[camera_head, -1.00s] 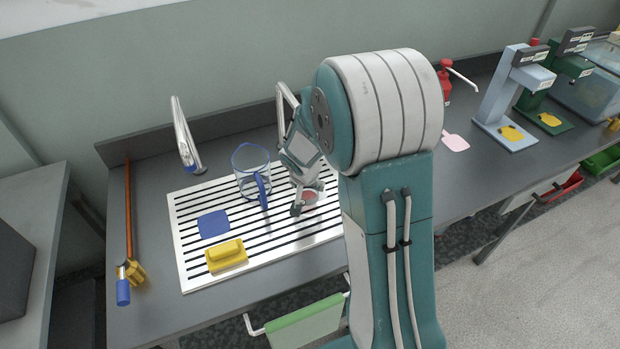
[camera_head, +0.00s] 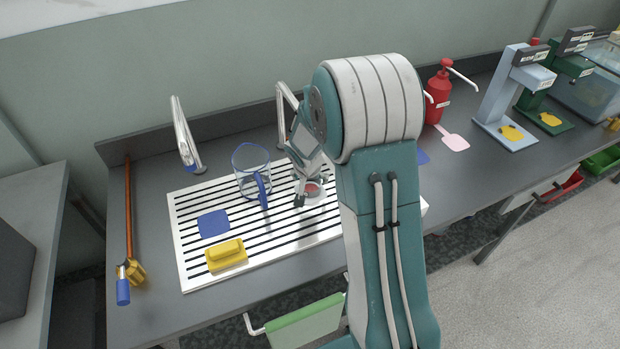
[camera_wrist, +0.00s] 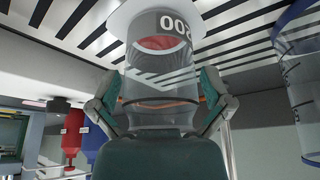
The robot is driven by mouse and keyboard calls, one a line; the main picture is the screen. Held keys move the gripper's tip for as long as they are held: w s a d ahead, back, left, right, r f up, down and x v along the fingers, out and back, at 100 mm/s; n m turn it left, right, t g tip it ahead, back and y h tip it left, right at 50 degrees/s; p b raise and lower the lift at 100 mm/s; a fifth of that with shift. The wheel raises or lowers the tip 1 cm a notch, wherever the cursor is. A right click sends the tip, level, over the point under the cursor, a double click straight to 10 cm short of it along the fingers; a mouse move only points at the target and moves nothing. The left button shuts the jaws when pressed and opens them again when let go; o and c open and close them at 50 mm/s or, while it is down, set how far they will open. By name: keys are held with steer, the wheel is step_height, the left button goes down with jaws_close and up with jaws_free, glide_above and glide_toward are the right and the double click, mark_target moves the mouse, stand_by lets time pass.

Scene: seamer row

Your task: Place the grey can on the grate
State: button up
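The grate (camera_head: 190,282) is white with black slots. I cannot tell whether the can touches it.
A clear jug with a blue handle (camera_head: 263,190) stands on the grate just left of my gripper. A blue pad (camera_head: 213,224) and a yellow block (camera_head: 226,254) lie on its left part. A tap (camera_head: 184,140) stands behind. A red dispenser (camera_head: 438,92) stands right of my arm.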

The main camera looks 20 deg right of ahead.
steer(key=shift+r, duration=0.25)
steer(key=s+a, duration=0.2)
steer(key=s, duration=0.1)
steer(key=s+a, duration=0.2)
steer(key=s, duration=0.2)
steer(key=s+a+r, duration=0.1)
steer(key=s+a, duration=0.2)
steer(key=shift+s, duration=0.15)
steer(key=s+r+n, duration=0.2)
steer(key=s+r, duration=0.4)
steer(key=r, duration=0.8)
steer(key=s+a+r+n+t+y, duration=0.1)
steer(key=s+r+n, duration=0.1)
steer(key=s+r, duration=0.2)
steer(key=s+a+r+n+y, duration=0.1)
steer(key=s+a+r+n, duration=0.1)
steer(key=s+r, duration=0.2)
steer(key=s, duration=0.3)
steer(key=shift+s+a+r+n+t+y, duration=0.15)
steer(key=shift+s+a+n+t+y, duration=0.15)
steer(key=shift+s+n+t, duration=0.1)
